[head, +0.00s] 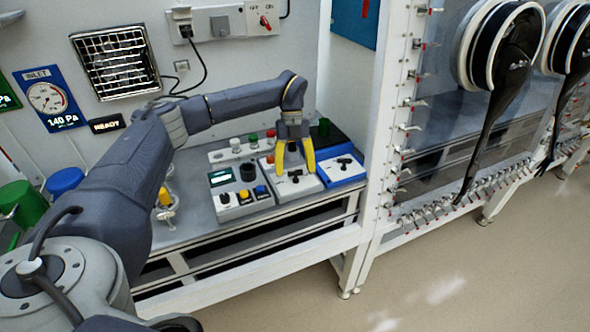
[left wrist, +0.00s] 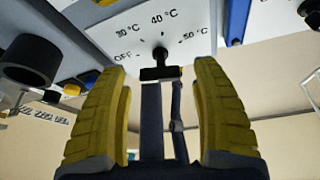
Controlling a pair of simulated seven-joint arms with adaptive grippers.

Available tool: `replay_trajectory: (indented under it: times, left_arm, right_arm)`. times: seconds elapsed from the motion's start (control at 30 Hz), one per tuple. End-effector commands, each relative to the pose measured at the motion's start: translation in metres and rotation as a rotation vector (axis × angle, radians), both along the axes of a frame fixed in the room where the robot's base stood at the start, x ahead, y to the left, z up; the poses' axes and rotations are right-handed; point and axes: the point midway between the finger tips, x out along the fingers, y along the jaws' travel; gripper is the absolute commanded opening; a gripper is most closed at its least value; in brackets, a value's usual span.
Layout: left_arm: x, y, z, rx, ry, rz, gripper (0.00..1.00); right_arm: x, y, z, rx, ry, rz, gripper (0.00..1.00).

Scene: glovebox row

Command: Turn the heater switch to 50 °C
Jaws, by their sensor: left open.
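The heater switch is a black T-shaped knob on a white box (head: 306,186). In the left wrist view the knob (left wrist: 160,60) sits below the printed marks OFF, 30 °C, 40 °C and 50 °C on the box face (left wrist: 125,32). The 50 °C mark is at the right, OFF at the left. Which mark the knob points to is hard to tell. My left gripper (head: 295,171) has yellow fingers, open and pointing down over the white box. In the left wrist view the fingers (left wrist: 162,75) stand apart on either side of the knob, with visible gaps. My right gripper is out of view.
A blue-edged box (head: 343,180) with a black knob stands right of the white box. A grey control box (head: 240,206) with a display and buttons stands to the left. Red, green and white-capped items line the bench behind. A white frame post (head: 378,130) rises at the right.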

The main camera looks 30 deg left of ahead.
Motion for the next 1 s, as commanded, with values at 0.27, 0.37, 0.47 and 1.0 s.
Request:
replay_trajectory:
  times: [0.27, 0.37, 0.47, 1.0]
  left_arm:
    - [-0.0014, -0.001, -0.0041, 0.0, 0.0, 0.0, 0.65]
    - [-0.0014, -0.0009, -0.004, 0.0, 0.0, 0.0, 0.65]
    - [-0.0013, -0.001, -0.0039, 0.0, 0.0, 0.0, 0.61]
    - [-0.0012, -0.001, -0.0038, 0.0, 0.0, -0.001, 0.0]
  right_arm:
    - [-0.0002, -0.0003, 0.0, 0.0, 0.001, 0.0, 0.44]
    - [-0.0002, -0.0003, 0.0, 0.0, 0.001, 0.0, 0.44]
    - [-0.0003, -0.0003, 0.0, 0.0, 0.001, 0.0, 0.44]
    - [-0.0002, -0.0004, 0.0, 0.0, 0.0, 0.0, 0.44]
